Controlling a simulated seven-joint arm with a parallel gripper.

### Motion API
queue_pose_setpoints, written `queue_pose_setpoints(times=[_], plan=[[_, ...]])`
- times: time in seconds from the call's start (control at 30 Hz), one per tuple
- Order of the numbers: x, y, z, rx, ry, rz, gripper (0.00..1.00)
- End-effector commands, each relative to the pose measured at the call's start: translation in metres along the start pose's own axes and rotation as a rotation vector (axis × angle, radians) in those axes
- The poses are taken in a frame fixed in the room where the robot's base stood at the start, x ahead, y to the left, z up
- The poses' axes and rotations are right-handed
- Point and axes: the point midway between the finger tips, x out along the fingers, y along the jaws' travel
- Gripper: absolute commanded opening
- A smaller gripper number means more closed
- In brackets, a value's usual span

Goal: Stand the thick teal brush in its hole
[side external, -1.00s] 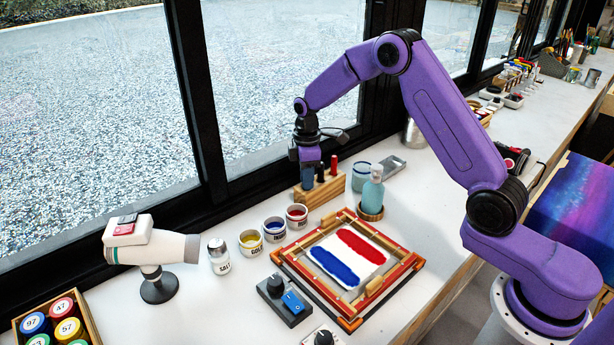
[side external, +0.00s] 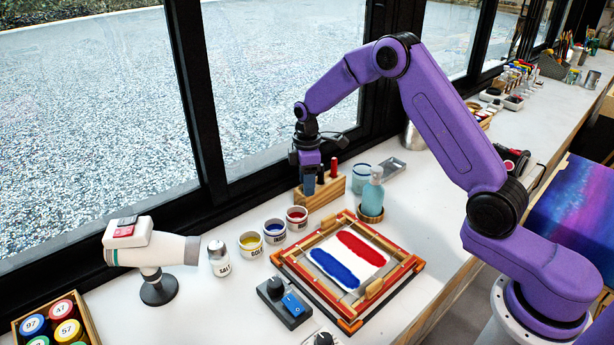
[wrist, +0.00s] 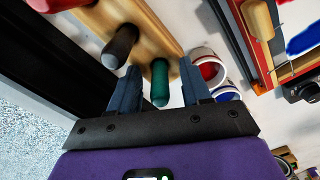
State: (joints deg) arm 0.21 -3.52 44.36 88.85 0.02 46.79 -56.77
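The thick teal brush (wrist: 160,84) stands in the wooden brush block (wrist: 145,28), at the end nearest the paint jars in the wrist view. It looks upright, though its foot is partly hard to see. My gripper (wrist: 159,80) is open around it, one blue finger on each side, with a gap showing between brush and each finger. In the side view my gripper (side external: 309,188) is low at the left end of the block (side external: 325,194), and its fingers hide most of the teal brush.
A dark brush (wrist: 121,45) and a red brush (side external: 333,168) stand in the same block. Paint jars (side external: 297,217) stand just in front. A teal bottle (side external: 373,193) and a blue-white jar (side external: 361,177) are to the right. The window frame (side external: 245,197) is close behind.

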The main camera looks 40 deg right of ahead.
Motion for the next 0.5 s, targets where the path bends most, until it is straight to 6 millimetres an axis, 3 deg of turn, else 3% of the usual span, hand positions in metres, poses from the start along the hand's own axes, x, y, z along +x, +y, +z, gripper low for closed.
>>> queue_pose_setpoints(times=[0.17,0.5], plan=[[-0.012,0.001,-0.001,0.000,0.002,0.003,0.48],[-0.079,0.001,-0.001,0.000,0.003,0.005,0.48]])
